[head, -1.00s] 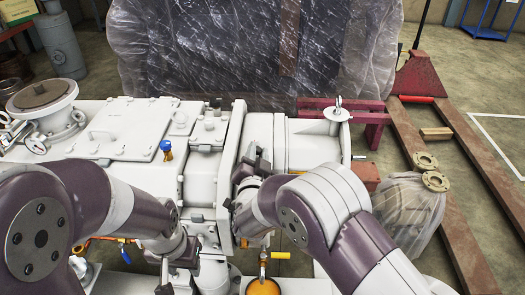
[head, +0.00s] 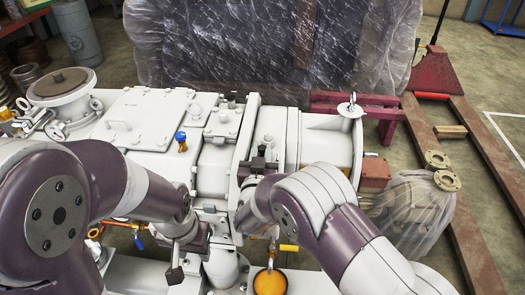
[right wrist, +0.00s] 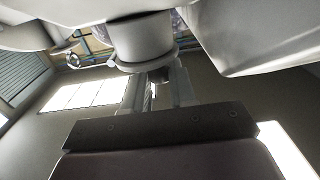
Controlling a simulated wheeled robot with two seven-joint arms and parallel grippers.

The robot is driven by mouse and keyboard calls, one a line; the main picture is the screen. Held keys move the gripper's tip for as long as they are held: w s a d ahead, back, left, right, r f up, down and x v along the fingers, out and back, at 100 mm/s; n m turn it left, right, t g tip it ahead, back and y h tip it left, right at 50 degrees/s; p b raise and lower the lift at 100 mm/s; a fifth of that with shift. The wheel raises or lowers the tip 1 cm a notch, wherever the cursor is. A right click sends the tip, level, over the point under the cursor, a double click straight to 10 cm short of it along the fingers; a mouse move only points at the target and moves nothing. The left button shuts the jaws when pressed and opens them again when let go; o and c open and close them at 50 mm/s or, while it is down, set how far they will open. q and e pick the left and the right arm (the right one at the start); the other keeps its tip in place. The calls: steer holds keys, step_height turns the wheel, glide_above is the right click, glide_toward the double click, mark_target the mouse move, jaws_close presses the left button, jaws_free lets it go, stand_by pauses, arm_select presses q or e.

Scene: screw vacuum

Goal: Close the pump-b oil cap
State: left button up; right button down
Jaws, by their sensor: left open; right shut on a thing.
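The white pump (head: 215,125) fills the middle of the head view, with its flanged end to the right. My right gripper (head: 260,165) is against the pump beside the flange. Its forearm hides much of that area. In the right wrist view the right gripper's fingers (right wrist: 155,92) are shut on a small, thin part below a grey collared cylinder (right wrist: 140,42). This part seems to be the oil cap, but its shape and seating are hard to make out. My left gripper (head: 176,262) is open and empty in front of the pump's lower side.
A blue-topped brass fitting (head: 181,141) stands on the pump. An orange round cup (head: 270,283) is below, near the right arm. A wrapped block (head: 260,45) is behind.

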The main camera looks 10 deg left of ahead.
steer(key=shift+f, duration=0.1)
stand_by(0.3)
steer(key=c, duration=0.9)
jaws_free()
steer(key=shift+c, duration=0.2)
steer(key=s, duration=1.2)
steer(key=shift+s, duration=0.4)
